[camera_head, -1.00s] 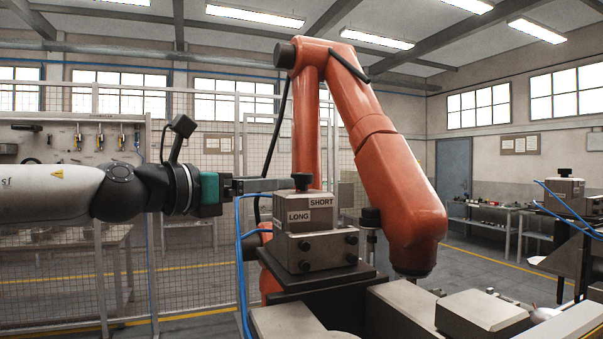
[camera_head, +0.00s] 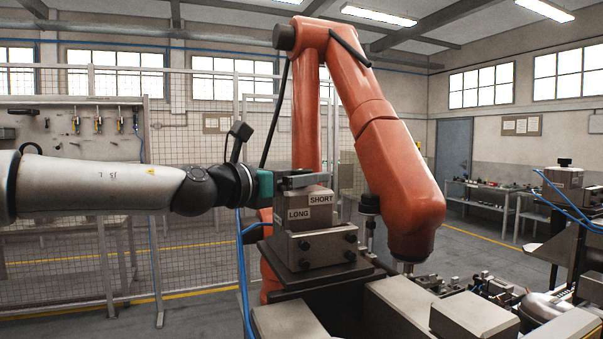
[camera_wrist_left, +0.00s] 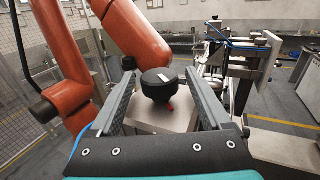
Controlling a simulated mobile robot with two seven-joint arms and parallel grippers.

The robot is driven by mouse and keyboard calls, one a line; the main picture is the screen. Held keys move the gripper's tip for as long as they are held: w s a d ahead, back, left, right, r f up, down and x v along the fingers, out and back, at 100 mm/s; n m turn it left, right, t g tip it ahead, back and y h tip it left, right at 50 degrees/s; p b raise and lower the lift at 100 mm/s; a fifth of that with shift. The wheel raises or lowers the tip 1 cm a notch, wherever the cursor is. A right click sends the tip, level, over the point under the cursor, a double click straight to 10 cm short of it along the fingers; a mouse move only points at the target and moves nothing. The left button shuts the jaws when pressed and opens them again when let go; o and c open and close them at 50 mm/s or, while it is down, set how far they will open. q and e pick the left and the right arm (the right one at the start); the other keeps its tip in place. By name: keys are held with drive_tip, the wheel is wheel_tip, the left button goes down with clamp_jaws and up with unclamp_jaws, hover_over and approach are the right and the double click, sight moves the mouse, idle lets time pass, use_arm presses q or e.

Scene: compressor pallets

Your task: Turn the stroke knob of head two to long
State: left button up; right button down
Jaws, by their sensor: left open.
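A grey metal head (camera_head: 318,230) with LONG and SHORT plates on its front stands in the middle of the head view. Its black round stroke knob (camera_wrist_left: 160,84) shows in the left wrist view, with a white mark on top and a small red mark at its base. My left gripper (camera_head: 312,181) is at the top of this head. Its two fingers are open, one on each side of the knob, with gaps visible in the wrist view. In the head view the fingers hide the knob. My right gripper is not in view.
A similar head (camera_head: 565,180) with a black knob stands at the right, with blue hoses beside it. A large orange robot arm (camera_head: 400,185) rises close behind the near head. Wire fencing (camera_head: 110,260) stands at the left. Grey blocks (camera_head: 470,318) lie in front.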

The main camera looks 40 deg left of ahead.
use_arm(q)
drive_tip(key=shift+c, duration=0.3)
clamp_jaws()
idle(0.5)
